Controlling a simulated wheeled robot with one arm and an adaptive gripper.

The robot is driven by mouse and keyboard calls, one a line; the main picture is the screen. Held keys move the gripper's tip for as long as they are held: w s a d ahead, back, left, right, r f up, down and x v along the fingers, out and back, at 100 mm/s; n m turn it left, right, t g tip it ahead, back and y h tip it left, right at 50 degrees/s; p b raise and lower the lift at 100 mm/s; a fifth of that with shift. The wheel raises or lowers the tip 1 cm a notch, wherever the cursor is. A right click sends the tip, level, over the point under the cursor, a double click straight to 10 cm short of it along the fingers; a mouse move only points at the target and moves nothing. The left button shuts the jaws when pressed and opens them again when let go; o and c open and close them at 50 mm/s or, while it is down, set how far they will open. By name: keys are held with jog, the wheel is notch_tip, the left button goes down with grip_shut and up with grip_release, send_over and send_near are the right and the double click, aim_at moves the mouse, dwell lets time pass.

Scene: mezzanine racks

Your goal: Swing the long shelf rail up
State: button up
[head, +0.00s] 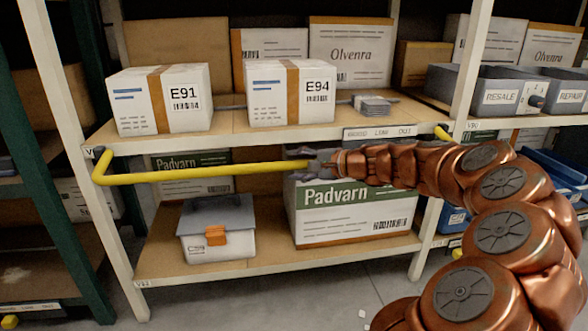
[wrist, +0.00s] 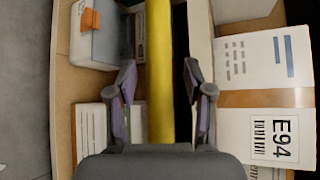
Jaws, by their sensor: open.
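The long yellow rail (head: 215,171) runs across the front of the rack bay, just below the middle shelf board. Its left end bends back to the left post, and its right end (head: 441,132) shows at the right post. My arm hides the stretch between. My gripper (head: 312,164) is at the rail, right of its middle. In the wrist view the rail (wrist: 159,45) passes lengthwise between the two spread fingers of my gripper (wrist: 160,75). Gaps show on both sides, so the fingers are open around the rail and not closed on it.
Above the rail, white boxes E91 (head: 160,98) and E94 (head: 290,92) stand on the middle shelf (head: 225,128). Below are a grey-lidded toolbox (head: 217,228) and a Padvarn box (head: 352,215), close behind my gripper.

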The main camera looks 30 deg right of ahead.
jog(key=shift+w+a, duration=0.15)
jog(key=shift+w, duration=0.15)
grip_shut()
dwell(0.4)
